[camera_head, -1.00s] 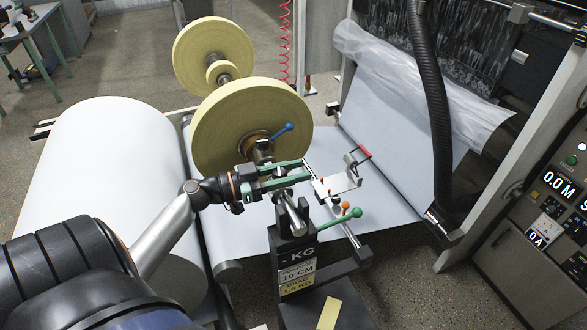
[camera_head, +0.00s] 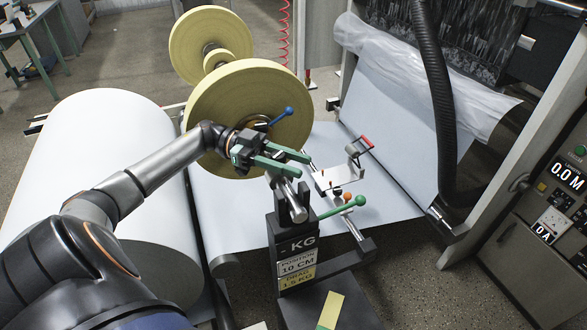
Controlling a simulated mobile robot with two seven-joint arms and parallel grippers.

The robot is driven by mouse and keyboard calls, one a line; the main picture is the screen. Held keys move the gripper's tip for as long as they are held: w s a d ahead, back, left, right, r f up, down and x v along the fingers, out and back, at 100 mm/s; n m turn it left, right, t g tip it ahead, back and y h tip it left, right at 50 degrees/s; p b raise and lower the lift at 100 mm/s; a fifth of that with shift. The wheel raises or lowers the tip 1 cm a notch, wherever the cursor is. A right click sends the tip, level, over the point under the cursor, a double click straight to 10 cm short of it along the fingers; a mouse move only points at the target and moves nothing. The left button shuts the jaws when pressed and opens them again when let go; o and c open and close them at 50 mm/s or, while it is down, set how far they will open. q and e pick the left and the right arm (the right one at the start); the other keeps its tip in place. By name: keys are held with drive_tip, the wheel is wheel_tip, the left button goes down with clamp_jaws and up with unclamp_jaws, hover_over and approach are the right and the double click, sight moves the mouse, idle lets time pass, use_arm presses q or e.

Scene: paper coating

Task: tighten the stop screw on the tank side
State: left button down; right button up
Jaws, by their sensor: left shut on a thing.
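My left gripper (camera_head: 302,164), with two green fingers, is at the near end of the metal shaft (camera_head: 295,207), in front of the large yellow roll (camera_head: 205,112). It is shut on the stop screw, which its fingers and dark body mostly hide. A lever with a blue ball (camera_head: 288,111) sticks up just behind the gripper. A lever with a green ball (camera_head: 360,200) and an orange ball (camera_head: 347,196) are to the right, below the shaft. My right gripper is not in view.
A dark stand (camera_head: 300,238) marked KG carries the shaft end. A wide white paper roll (camera_head: 105,165) lies at the left, under my left arm. A red handle (camera_head: 367,141) is at the right. A black hose (camera_head: 437,120) and a control panel (camera_head: 560,195) are farther right.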

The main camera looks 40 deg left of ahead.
use_arm(q)
drive_tip(key=shift+s+d+m+g+b, duration=0.15)
drive_tip(key=shift+m+g+b, duration=0.35)
drive_tip(key=shift+g, duration=0.3)
drive_tip(key=c, duration=0.5)
unclamp_jaws()
drive_tip(key=shift+r, duration=0.1)
